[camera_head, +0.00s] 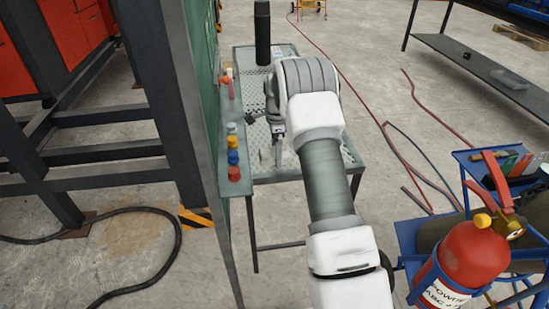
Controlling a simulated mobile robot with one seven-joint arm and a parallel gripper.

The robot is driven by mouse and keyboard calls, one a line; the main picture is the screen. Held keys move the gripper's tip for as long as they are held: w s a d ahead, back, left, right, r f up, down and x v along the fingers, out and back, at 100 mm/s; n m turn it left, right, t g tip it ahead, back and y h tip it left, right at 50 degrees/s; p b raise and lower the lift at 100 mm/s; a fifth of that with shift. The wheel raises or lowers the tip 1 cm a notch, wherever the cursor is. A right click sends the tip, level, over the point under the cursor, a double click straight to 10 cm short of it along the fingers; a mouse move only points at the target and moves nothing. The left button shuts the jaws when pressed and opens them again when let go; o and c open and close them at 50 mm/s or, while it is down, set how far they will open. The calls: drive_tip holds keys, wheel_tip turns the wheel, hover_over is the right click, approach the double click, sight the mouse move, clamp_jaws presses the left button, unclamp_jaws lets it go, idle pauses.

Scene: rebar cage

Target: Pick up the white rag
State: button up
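I cannot make out the white rag in this view; my arm covers much of the middle and right of the metal table (278,176). My gripper (271,153) is over the table's left-centre part, pointing down. It is small and partly hidden by my arm, so I cannot tell whether its fingers are apart or hold anything.
Several small coloured items, including a red one (234,173) and a blue one (233,157), line the table's left edge by a dark post. A tall black cylinder (262,32) stands at the back. A fire extinguisher (474,252) is on a blue cart at right. Hoses cross the floor.

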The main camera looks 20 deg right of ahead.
drive_tip(key=shift+r, duration=0.1)
drive_tip(key=c, duration=1.1)
drive_tip(key=shift+c, duration=0.2)
drive_tip(key=shift+r+p, duration=0.3)
drive_tip(key=shift+r, duration=0.3)
drive_tip(key=r, duration=0.1)
drive_tip(key=r+p, duration=0.1)
drive_tip(key=r, duration=0.1)
drive_tip(key=shift+s+d+r, duration=0.3)
drive_tip(key=shift+d+r, duration=0.05)
drive_tip(key=s+d+r+p, duration=0.3)
drive_tip(key=s+d+r, duration=0.3)
drive_tip(key=s+d, duration=0.1)
drive_tip(key=shift+s, duration=0.6)
